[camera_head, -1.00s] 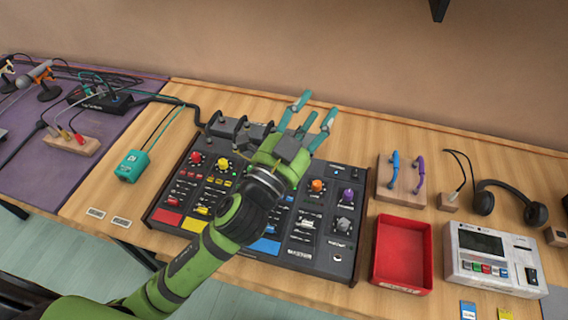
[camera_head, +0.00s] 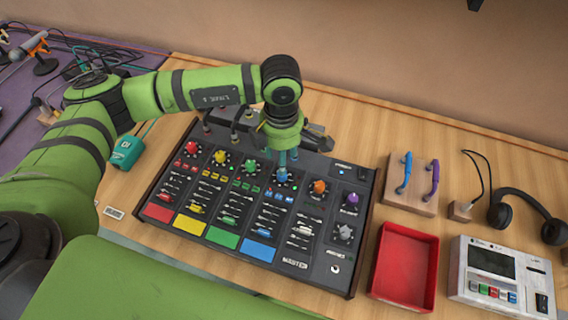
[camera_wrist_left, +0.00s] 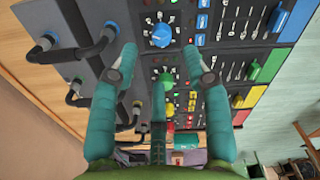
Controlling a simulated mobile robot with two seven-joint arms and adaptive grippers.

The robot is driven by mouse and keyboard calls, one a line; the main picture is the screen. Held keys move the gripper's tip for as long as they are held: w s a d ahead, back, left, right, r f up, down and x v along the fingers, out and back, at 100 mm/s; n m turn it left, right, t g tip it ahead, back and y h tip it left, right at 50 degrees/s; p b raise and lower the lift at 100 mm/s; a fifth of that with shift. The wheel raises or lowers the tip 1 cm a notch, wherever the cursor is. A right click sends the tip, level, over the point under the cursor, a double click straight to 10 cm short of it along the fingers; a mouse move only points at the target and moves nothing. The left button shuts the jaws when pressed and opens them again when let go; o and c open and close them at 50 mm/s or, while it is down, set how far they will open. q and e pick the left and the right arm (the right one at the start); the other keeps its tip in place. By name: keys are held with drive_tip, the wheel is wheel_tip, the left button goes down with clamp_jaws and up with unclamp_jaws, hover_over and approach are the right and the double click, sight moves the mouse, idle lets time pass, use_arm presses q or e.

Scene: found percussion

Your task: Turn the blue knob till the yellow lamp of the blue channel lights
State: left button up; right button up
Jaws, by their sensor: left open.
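The mixer panel (camera_head: 335,265) lies on the wooden table with columns of coloured knobs, sliders and buttons. The blue knob (camera_head: 282,175) is in the upper part of the blue channel, above its blue pad (camera_head: 258,250). My left gripper (camera_head: 285,158) points down right over this knob. In the left wrist view the open fingers (camera_wrist_left: 160,54) are spread wide, with the blue knob (camera_wrist_left: 161,36) just beyond and between their tips; I see no contact. The lamps beside the knob are too small to tell whether the yellow one is lit. My right gripper is out of view.
Red (camera_head: 192,148), yellow (camera_head: 220,156) and green (camera_head: 250,167) knobs stand left of the blue one; an orange knob (camera_head: 319,187) is right. Cables and plugs line the panel's back edge. A red tray (camera_head: 432,270) and headphones (camera_head: 530,212) lie to the right.

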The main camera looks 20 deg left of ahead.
use_arm(q)
wheel_tip(320, 180, down, 6)
drive_tip(key=shift+s+r+p, duration=0.15)
drive_tip(key=shift+p, duration=0.8)
drive_tip(key=shift+d+f, duration=0.1)
drive_tip(key=shift+f, duration=0.25)
clamp_jaws()
